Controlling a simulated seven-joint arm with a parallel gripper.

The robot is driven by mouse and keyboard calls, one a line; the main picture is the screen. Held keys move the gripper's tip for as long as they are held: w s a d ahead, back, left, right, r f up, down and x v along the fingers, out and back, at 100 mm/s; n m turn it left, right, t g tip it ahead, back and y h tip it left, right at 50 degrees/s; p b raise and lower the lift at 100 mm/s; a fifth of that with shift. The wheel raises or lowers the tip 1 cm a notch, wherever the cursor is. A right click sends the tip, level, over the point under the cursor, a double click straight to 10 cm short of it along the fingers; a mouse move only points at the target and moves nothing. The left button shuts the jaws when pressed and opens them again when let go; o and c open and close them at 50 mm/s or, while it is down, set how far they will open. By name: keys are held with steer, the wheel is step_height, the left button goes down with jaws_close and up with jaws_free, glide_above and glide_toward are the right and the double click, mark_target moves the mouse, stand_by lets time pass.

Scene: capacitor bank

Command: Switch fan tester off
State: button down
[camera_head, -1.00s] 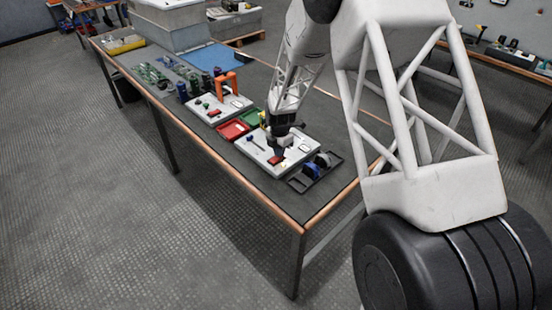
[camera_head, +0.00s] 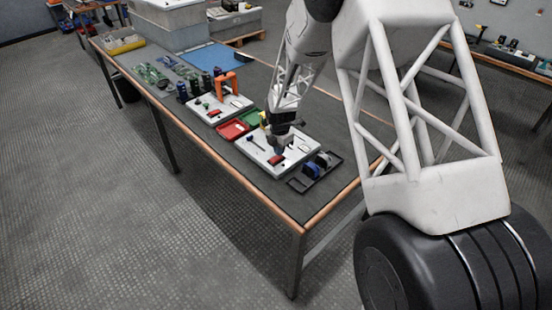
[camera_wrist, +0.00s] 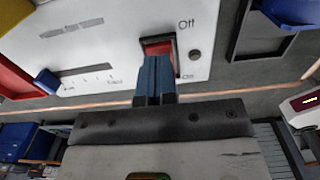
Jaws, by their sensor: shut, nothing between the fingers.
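The fan tester (camera_head: 270,171) is a white panel near the front end of the bench. It also fills the top of the wrist view (camera_wrist: 110,30). Its red rocker switch (camera_wrist: 157,44) sits in a dark frame, with "Off" printed at the upper end and "On" at the lower end. My gripper (camera_wrist: 157,62) is shut and empty, its blue fingertips over the lower, "On" end of the switch and hiding part of it. Whether they touch it, and which way the rocker is tilted, I cannot tell. In the head view my gripper (camera_head: 279,152) is just above the switch (camera_head: 275,160).
A dark tray (camera_head: 316,172) with blue and black parts stands beside the tester. Red (camera_head: 233,129) and green (camera_head: 250,118) trays lie on the other side, before a second white panel (camera_head: 221,112). A blue knob (camera_wrist: 47,80) and a dark round button (camera_wrist: 194,55) are on the tester.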

mark_target(280, 157)
steer(key=shift+r, duration=2.85)
steer(key=shift+r, duration=0.15)
steer(key=s+d+r+m+t, duration=0.1)
steer(key=s+d+r+m, duration=0.55)
steer(key=s+r, duration=0.4)
steer(key=s+d+r+m, duration=0.65)
steer(key=s+r, duration=0.25)
steer(key=r, duration=0.3)
steer(key=s+d+r+m, duration=0.1)
steer(key=s+m, duration=0.3)
steer(key=s, duration=0.5)
steer(key=s+d+r+m+t, duration=0.1)
steer(key=s+d+r+m, duration=0.1)
steer(key=s+m, duration=0.3)
steer(key=s+d+r+m, duration=0.2)
steer(key=s+m, duration=0.3)
steer(key=s, duration=0.7)
steer(key=shift+s+d+r+t, duration=0.25)
steer(key=shift+s+d+t, duration=0.1)
steer(key=shift+d, duration=0.45)
